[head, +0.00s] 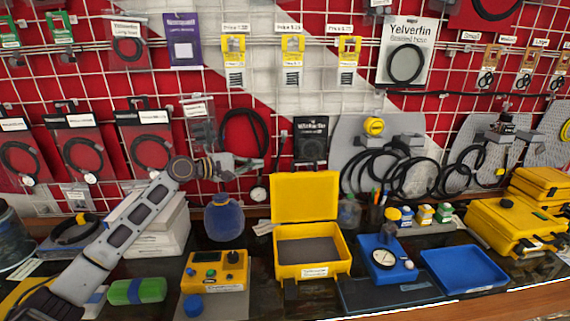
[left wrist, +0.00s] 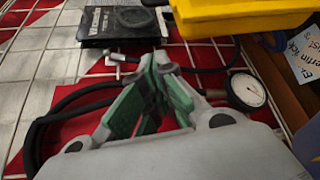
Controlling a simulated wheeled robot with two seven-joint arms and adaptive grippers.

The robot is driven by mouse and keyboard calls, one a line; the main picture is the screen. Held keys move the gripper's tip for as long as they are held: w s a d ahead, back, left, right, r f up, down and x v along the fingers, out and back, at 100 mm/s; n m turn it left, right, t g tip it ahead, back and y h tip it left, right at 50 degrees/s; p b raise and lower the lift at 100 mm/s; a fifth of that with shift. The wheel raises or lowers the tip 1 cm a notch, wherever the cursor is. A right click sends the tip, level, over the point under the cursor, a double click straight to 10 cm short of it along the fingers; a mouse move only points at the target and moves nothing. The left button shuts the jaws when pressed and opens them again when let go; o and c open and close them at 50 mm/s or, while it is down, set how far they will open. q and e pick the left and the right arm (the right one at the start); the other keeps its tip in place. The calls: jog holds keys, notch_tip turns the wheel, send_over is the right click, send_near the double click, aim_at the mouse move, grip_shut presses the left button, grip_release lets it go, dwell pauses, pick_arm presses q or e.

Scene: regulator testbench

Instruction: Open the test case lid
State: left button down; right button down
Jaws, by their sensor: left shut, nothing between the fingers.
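The yellow test case (head: 312,270) stands on the bench in the middle of the head view. Its lid (head: 305,197) is raised and stands about upright at the back, and the grey inside of the base shows. My left gripper (head: 256,163) is up and to the left of the lid, in front of the grid wall, apart from the lid. In the left wrist view its green-padded fingers (left wrist: 153,62) are shut and empty, and a yellow edge (left wrist: 245,14), probably the lid, shows at the top. My right gripper is not in view.
A blue jar (head: 224,220) and a yellow control box (head: 215,272) stand left of the case. A blue gauge block (head: 383,255) and a blue tray (head: 464,268) lie to its right. Hoses and a dial gauge (left wrist: 248,91) hang near my left gripper.

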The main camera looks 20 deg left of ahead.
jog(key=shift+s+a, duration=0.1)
pick_arm(q)
jog(key=w+d+p, duration=0.2)
jog(key=w+d, duration=0.2)
jog(key=d, duration=0.4)
jog(key=shift+w+f, duration=0.2)
jog(key=shift+w, duration=0.1)
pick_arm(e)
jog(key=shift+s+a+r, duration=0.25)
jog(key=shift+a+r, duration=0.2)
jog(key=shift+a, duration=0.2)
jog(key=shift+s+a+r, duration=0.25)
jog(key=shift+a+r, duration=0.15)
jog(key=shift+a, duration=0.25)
pick_arm(q)
jog(key=shift+d, duration=0.1)
jog(key=shift+s, duration=0.1)
